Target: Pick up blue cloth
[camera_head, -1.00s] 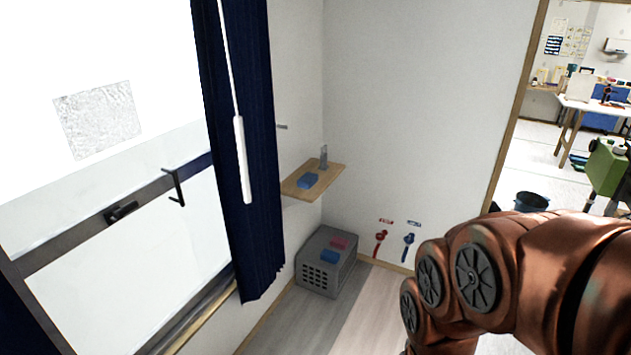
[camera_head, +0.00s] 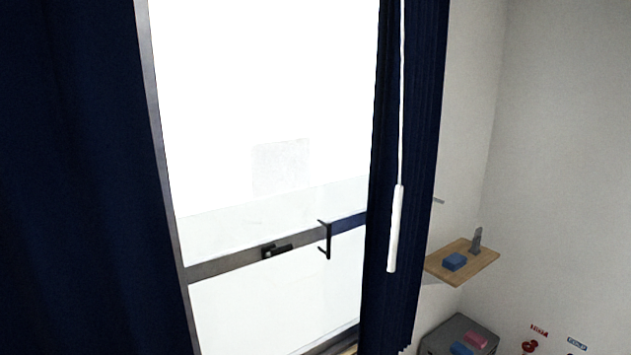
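A small blue block-shaped thing (camera_head: 454,261), which may be the folded blue cloth, lies on a wooden wall shelf (camera_head: 470,277) at the right. A second blue piece (camera_head: 461,349) lies on a grey crate (camera_head: 432,344) below, beside a pink-red piece (camera_head: 476,339). I cannot tell which of the blue pieces is the cloth. My gripper is not in view, and nothing of my arm shows.
A bright window with a dark frame (camera_head: 222,265) and a black handle (camera_head: 327,240) fills the middle. Dark blue curtains (camera_head: 80,180) hang on both sides. A white wand (camera_head: 395,230) hangs before the right curtain. A grey upright item (camera_head: 477,240) stands on the shelf.

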